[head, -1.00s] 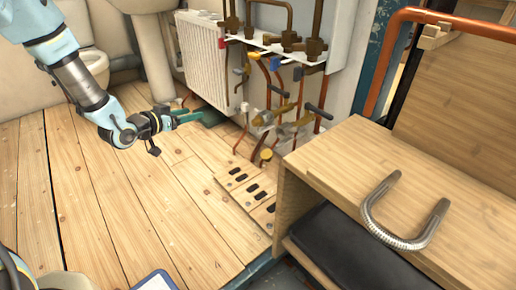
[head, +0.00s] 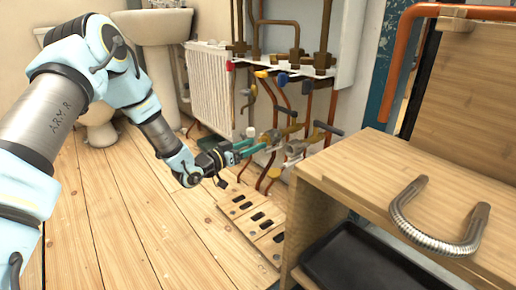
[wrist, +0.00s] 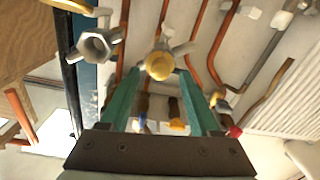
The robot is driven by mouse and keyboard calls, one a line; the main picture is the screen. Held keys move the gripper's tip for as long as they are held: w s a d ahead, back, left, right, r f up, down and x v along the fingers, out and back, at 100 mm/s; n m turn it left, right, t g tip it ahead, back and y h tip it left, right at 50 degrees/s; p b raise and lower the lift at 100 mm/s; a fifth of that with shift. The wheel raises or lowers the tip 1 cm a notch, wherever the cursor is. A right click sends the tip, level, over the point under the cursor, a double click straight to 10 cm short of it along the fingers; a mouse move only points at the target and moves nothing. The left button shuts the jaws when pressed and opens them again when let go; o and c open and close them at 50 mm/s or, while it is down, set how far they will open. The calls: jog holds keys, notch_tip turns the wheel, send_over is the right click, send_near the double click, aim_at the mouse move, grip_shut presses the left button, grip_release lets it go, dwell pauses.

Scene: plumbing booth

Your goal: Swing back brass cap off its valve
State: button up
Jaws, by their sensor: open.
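The back brass cap (wrist: 158,65) faces me in the wrist view, on a valve with silver side arms. It lies in line with the gap between my gripper's green fingertips (wrist: 156,75); whether they touch it I cannot tell. In the head view my gripper (head: 255,147) is open and reaches right, up to the brass back valve (head: 272,136). There the fingers partly hide the cap. A second valve (wrist: 95,45) with an open hexagonal mouth shows left of the cap in the wrist view. It shows right of my gripper in the head view (head: 296,150).
Copper pipes (head: 309,100) rise close around the valves. A white radiator (head: 210,85) stands behind my gripper. A yellow-brass cap (head: 273,172) sits lower in front. The wooden bench (head: 370,165) with a bent metal hose (head: 425,235) bounds the right. The floor at left is clear.

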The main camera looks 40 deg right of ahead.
jog(key=shift+d, duration=1.15)
grip_shut()
dwell(0.6)
